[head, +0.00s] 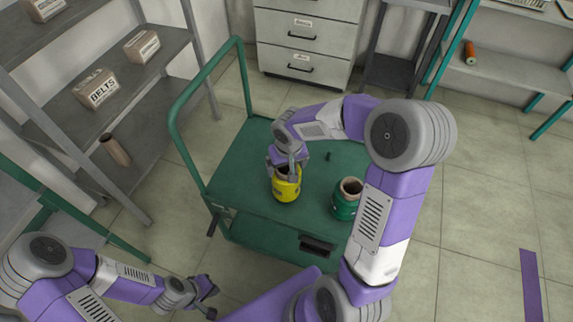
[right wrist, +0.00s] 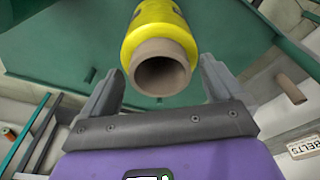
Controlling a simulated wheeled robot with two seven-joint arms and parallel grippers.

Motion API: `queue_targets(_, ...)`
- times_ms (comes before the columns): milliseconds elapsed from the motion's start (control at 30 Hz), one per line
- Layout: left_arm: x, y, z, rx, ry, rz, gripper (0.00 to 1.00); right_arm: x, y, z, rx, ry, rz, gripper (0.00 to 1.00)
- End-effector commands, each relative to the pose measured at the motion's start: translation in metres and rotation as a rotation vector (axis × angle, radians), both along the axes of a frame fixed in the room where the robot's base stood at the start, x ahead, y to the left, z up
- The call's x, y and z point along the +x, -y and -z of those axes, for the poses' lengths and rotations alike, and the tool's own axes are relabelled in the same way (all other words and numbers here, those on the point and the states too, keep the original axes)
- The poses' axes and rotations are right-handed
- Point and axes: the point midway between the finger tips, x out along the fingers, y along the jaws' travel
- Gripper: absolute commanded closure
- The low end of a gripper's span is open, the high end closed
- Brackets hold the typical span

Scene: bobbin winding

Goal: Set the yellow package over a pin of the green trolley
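The yellow package (head: 287,188), wound on a brown tube, is upright at the left front of the green trolley's (head: 240,165) deck. Its underside is hidden, so I cannot tell whether it sits around a pin. My right gripper (head: 287,168) is above it. In the right wrist view the fingers (right wrist: 160,80) stand on either side of the brown tube end (right wrist: 163,72), with narrow gaps, so it looks open. A bare dark pin (head: 328,156) stands on the deck to the right. My left gripper (head: 210,297) is open and empty, low in front of the trolley.
A green package (head: 347,200) with a brown tube stands on the deck's right side. The trolley's handle (head: 180,115) rises at the left. Shelves with boxes (head: 97,88) and a bare tube (head: 115,150) are at left.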

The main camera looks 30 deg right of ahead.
Motion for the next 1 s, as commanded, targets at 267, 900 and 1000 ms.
queue_targets(267, 0.0, 0.0, -0.001, 0.0, 0.0, 0.0, 1.0, -0.001, 0.0, -0.001, 0.0, -0.002, 0.0, 0.0)
queue_targets(900, 0.0, 0.0, -0.032, 0.0, 0.0, 0.0, 1.0, -0.011, -0.002, -0.075, 0.0, 0.0, 0.0, 0.0)
queue_targets(1000, 0.0, 0.0, -0.031, 0.0, 0.0, 0.0, 1.0, -0.011, -0.002, -0.075, 0.0, 0.0, 0.0, 0.0)
